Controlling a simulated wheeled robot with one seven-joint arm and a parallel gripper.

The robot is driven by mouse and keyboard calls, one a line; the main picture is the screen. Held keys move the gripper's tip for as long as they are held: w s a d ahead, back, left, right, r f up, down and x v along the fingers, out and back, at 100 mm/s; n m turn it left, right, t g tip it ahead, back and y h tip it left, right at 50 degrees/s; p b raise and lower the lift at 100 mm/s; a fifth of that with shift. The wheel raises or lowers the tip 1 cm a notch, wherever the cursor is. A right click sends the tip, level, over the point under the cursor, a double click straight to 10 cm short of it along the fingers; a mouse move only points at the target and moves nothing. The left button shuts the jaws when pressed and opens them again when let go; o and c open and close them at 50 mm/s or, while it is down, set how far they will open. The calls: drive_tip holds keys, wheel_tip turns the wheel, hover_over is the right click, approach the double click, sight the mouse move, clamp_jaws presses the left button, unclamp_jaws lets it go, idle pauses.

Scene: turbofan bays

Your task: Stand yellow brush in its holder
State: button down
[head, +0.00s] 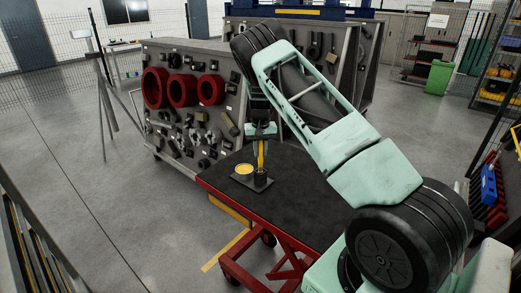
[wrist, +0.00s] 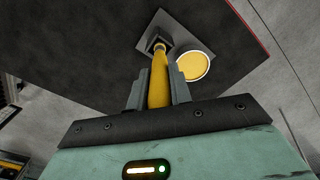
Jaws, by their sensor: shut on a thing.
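The yellow brush (head: 261,152) is upright in the head view, between the fingers of my gripper (head: 261,139). In the wrist view my gripper (wrist: 159,95) is shut on the brush's yellow handle (wrist: 158,82). The holder (head: 261,177) is a small dark cup on a flat grey base on the table. It also shows in the wrist view as a square socket (wrist: 157,42) on a grey plate. The brush's lower end is at the holder's mouth and appears to be inside it; how deep it sits I cannot tell.
A round tin with yellow contents (head: 244,170) stands close beside the holder, left of it in the head view. The red-edged cart with a dark top (head: 290,200) is otherwise clear. A tool board with red rings (head: 183,88) stands behind it.

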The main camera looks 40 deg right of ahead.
sight(261, 166)
drive_tip(key=shift+f+b, duration=1.15)
drive_tip(key=shift+f, duration=0.6)
drive_tip(key=c, duration=1.2)
unclamp_jaws()
drive_tip(key=shift+r, duration=0.15)
wheel_tip(261, 166, up, 17)
drive_tip(key=b, duration=0.4)
drive_tip(key=shift+s+r, duration=0.1)
drive_tip(key=shift+r, duration=0.05)
drive_tip(key=shift+a, duration=0.15)
